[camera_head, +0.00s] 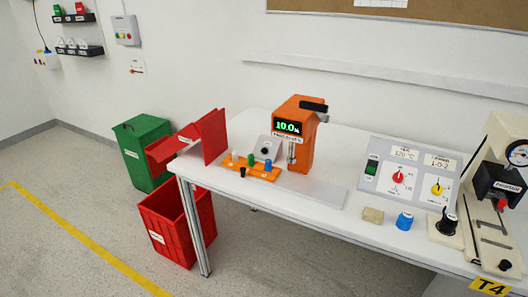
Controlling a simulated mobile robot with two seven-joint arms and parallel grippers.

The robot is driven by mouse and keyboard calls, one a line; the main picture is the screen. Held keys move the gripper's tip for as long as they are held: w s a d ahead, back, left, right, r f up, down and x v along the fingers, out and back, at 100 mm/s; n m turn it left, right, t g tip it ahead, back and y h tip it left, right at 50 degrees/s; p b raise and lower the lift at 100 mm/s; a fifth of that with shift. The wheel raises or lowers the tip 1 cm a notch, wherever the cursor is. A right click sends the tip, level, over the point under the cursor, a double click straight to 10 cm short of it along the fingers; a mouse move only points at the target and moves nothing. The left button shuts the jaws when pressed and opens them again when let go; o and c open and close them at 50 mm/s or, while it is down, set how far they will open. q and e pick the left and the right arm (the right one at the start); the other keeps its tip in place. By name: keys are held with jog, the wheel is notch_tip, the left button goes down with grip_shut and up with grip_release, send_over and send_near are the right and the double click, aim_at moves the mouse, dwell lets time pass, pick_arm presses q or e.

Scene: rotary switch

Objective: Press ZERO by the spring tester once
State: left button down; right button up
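The orange spring tester (302,158) stands upright on the left part of the white table. Its dark display (287,126) shows green digits that look like 10.0. A strip of small print lies just below the display, too small to read. A black arm sticks out at its top right, and a metal plunger (291,153) hangs at its front. A small grey sloped box (258,149) with a dark knob or button stands just left of the tester. I cannot make out the word ZERO anywhere. Neither of my grippers is in view.
An orange block with several coloured pegs (251,171) sits in front of the box. A grey switch panel (409,172), a blue knob (404,221) and a press (497,185) stand to the right. Red and green bins (142,160) flank the table's left end.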

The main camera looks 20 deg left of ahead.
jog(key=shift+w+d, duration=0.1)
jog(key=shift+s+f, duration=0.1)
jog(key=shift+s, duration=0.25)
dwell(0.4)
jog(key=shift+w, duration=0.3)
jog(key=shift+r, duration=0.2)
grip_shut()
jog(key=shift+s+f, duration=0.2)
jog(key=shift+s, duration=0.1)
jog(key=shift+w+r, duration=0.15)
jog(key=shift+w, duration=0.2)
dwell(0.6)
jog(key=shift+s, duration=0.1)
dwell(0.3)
